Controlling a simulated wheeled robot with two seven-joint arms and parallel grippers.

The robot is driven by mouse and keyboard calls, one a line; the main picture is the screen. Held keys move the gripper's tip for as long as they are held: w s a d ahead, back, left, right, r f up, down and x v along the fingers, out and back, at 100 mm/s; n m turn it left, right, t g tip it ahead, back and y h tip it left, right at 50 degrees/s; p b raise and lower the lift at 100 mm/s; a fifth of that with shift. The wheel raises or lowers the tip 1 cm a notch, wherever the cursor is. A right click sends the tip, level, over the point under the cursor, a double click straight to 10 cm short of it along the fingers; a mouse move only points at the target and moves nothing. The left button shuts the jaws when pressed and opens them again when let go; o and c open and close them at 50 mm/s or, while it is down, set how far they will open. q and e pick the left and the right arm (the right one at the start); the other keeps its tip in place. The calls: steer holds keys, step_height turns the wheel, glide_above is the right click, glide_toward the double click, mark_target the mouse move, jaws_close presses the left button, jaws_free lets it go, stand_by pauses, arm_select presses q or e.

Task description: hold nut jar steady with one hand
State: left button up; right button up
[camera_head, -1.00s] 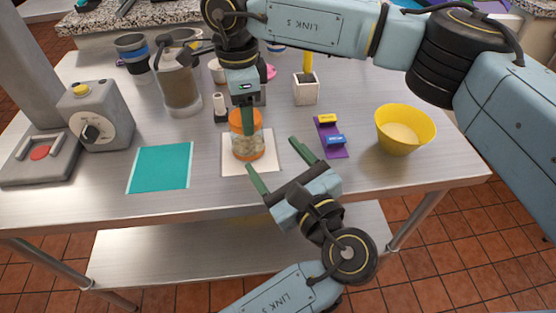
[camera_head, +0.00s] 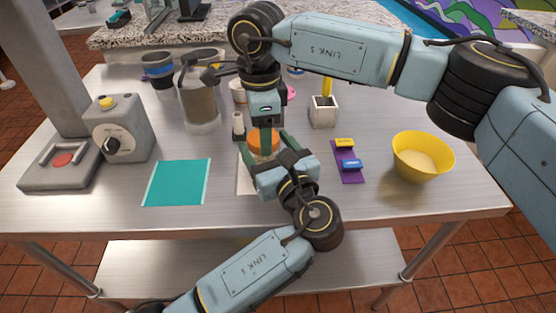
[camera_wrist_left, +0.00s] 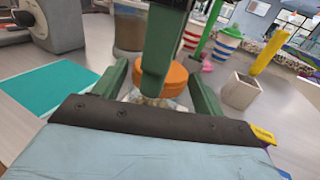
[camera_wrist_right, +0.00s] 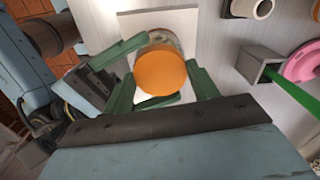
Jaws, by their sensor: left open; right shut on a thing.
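The nut jar (camera_head: 257,145) has an orange lid and stands upright on a pale square mat (camera_head: 243,184). In the right wrist view its lid (camera_wrist_right: 160,73) is seen from above, with clear glass below. My right gripper (camera_head: 266,138) comes down from above and is shut on the jar at its lid. My left gripper (camera_head: 266,150) is open, its green fingers reaching either side of the jar from the front. In the left wrist view the jar (camera_wrist_left: 172,78) stands between those fingers, partly hidden by a right finger. Contact of the left fingers with the glass cannot be told.
A teal mat (camera_head: 177,183) and a grey dial machine (camera_head: 118,132) are to the left. A large canister (camera_head: 202,100) and a white holder (camera_head: 323,112) stand behind.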

arm_select(q)
steer(key=shift+w+a, duration=0.25)
steer(key=shift+w, duration=0.35)
steer(key=c, duration=0.9)
steer(key=o, duration=0.9)
steer(key=v, duration=1.2)
